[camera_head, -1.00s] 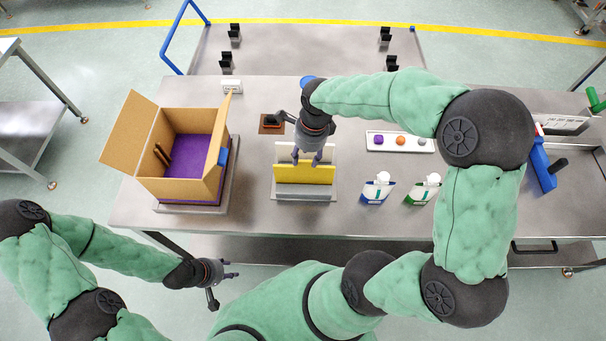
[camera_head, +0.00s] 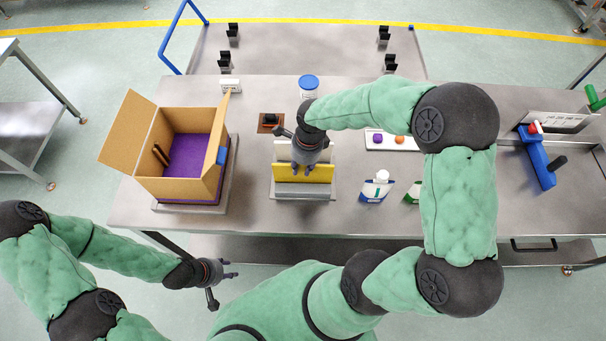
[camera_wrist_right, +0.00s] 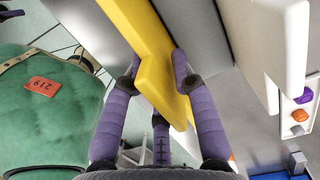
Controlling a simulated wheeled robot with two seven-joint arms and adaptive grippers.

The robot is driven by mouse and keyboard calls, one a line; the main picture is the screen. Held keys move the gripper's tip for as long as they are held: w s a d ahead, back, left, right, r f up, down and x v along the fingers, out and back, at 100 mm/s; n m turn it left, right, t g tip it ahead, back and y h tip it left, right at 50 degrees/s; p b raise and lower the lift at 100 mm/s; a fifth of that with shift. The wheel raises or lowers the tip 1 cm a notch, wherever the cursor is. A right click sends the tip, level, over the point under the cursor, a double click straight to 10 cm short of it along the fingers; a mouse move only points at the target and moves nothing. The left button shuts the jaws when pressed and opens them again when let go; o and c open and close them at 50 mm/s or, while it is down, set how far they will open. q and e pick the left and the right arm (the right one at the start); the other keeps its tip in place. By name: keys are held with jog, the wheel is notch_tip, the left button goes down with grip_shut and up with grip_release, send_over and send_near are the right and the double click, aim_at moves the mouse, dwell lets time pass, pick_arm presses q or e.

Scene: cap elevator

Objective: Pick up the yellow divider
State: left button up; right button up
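The yellow divider (camera_head: 316,174) stands upright on a grey base plate (camera_head: 285,195), in front of a pale divider (camera_head: 281,150), in the head view. My right gripper (camera_head: 301,170) points down over the divider's top edge. In the right wrist view the yellow divider (camera_wrist_right: 150,62) runs between the spread purple fingers of my right gripper (camera_wrist_right: 155,68), close to them; firm contact cannot be made out. My left gripper (camera_head: 224,284) is open and empty, off the table's front edge at lower left.
An open cardboard box (camera_head: 190,188) with purple lining stands left of the dividers. A white tray (camera_head: 376,147) with small coloured items and a blue-white bottle (camera_head: 376,187) stand to the right. A blue-lidded jar (camera_head: 309,86) is behind my right gripper.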

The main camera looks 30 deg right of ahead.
grip_shut()
notch_tip(320, 180, up, 10)
jog(key=shift+p, duration=0.35)
dwell(0.5)
